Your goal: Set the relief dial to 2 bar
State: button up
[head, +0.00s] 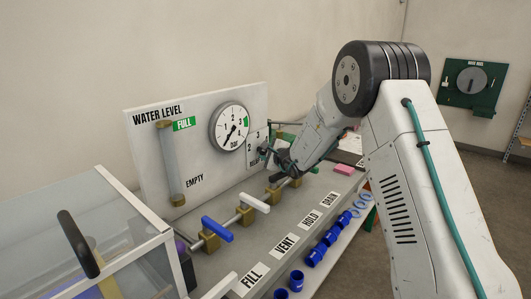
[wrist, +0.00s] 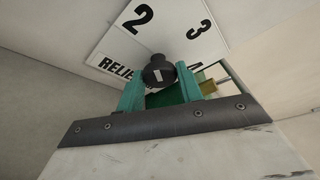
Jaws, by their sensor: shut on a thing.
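The relief dial's dark round knob (wrist: 157,68) shows in the wrist view in front of its white plate (wrist: 175,38). The plate carries a 2, a 3 and partly hidden lettering starting "RELIE". A small white mark is on the knob's near face; I cannot tell which number it points to. My gripper (wrist: 160,86) has its teal fingers on either side of the knob and is shut on it. In the head view the plate (head: 256,146) stands right of the round gauge, and my gripper (head: 284,160) is at it, partly hiding it.
The bar gauge (head: 229,127) has its needle toward the lower left. A water level tube (head: 171,165) stands left of it. Below are a blue-handled valve (head: 217,229), a white-handled valve (head: 254,202), blue fittings (head: 317,255) and a pink block (head: 344,169). A clear-sided box (head: 95,245) is at front left.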

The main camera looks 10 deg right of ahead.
jog(key=shift+s+f, duration=0.1)
jog(key=shift+f, duration=0.05)
jog(key=o, duration=1)
jog(key=r, duration=0.4)
jog(key=shift+s+a, duration=0.1)
jog(key=shift+s, duration=0.25)
jog(key=s, duration=1)
jog(key=s+r, duration=0.1)
jog(key=s, duration=0.4)
jog(key=shift+s, duration=0.15)
